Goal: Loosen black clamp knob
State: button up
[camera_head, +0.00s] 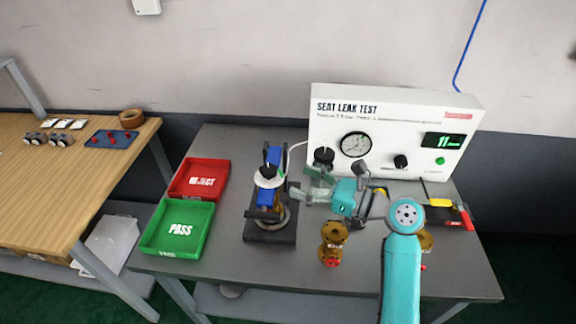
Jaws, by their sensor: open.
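The clamp fixture (270,232) stands near the middle of the grey table, with a black base and a blue upright part. A black clamp knob (268,171) shows at its top, above a pale disc. My gripper (303,183) is to the right of the fixture, at about the height of its upper part in the picture. Its fingers are spread, point left, and hold nothing. They appear apart from the knob. My teal arm covers part of the table's right side.
The white seat leak test panel (440,105) stands behind, with a gauge and knobs. A red reject tray (200,180) and green pass tray (178,229) lie left. A brass valve (333,243) stands in front of my gripper. A red-yellow tool (465,215) lies right.

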aim_at(268, 168)
jog(key=x, duration=1)
jog(key=c, duration=1.2)
